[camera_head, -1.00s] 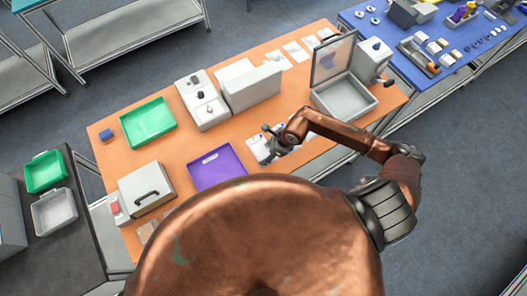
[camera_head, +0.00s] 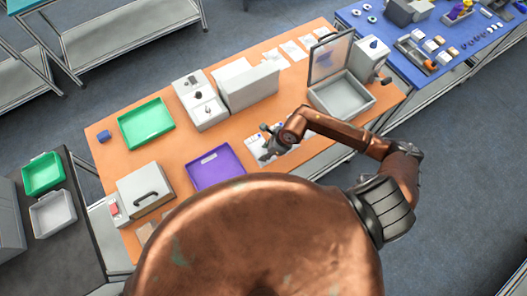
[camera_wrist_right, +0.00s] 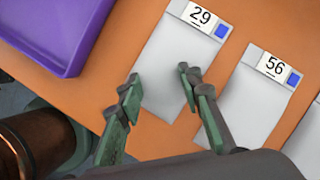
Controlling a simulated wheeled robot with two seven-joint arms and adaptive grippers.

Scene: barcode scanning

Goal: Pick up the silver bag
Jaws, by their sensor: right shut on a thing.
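A flat pale silver bag labelled 29 (camera_wrist_right: 174,72) lies between the fingers of my right gripper (camera_wrist_right: 160,92) in the right wrist view. In the head view my right gripper (camera_head: 268,143) is low over the orange table's front edge, right of the purple tray. I cannot tell whether the bag is clear of the table. My left gripper is not in view.
A second pale bag labelled 56 (camera_wrist_right: 257,98) lies just right of the held one. The purple tray (camera_head: 216,168) is close on the left. A grey lidded box (camera_head: 342,97) stands at the right end of the orange table (camera_head: 175,165), and a green tray (camera_head: 146,123) lies further left.

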